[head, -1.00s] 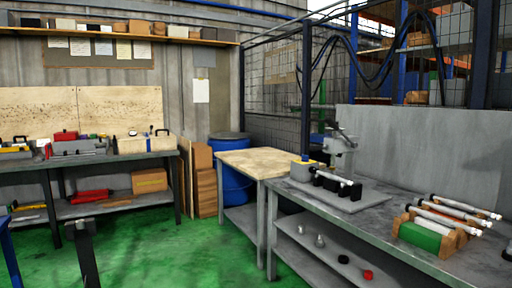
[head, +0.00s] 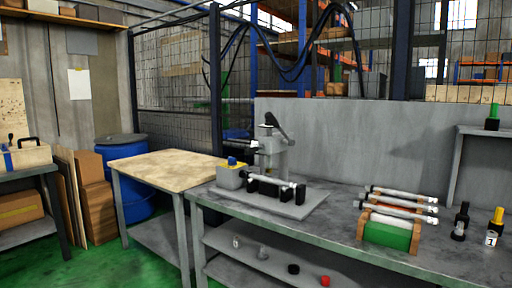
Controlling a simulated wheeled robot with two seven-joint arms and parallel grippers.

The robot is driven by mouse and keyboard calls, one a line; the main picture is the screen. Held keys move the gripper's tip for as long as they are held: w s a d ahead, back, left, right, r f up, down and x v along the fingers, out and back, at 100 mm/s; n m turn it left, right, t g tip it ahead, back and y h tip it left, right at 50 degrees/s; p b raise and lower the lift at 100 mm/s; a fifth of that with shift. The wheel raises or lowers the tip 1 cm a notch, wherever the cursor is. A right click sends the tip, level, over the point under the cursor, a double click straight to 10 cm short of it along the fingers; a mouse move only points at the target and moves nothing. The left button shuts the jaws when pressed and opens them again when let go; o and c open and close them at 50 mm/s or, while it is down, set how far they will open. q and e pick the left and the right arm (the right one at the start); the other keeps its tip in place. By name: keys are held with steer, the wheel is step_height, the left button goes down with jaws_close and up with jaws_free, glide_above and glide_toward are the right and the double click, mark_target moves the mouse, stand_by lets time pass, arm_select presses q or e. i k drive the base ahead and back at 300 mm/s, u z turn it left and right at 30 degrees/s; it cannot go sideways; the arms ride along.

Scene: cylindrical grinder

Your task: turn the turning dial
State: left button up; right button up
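The cylindrical grinder (head: 272,150) stands on a grey base plate (head: 300,207) on the right-hand metal bench. It has a grey upright column with a black lever on top. A horizontal light rod with dark ends (head: 276,187) lies across its front. At its left is a small grey box with a yellow top (head: 231,176). A small blue knob (head: 232,161) sits on that top and may be the turning dial; its markings are too small to tell. Neither of my grippers is in view.
The metal bench (head: 340,228) holds a green and wooden rack (head: 388,234) with several rods. Small bottles (head: 461,221) stand at the far right. A wood-topped table (head: 160,168) adjoins at left. Green floor (head: 95,262) is open at lower left.

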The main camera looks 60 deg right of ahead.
mark_target(232, 161)
steer(key=z, duration=0.9)
steer(key=i, duration=1)
steer(key=z, duration=1.1)
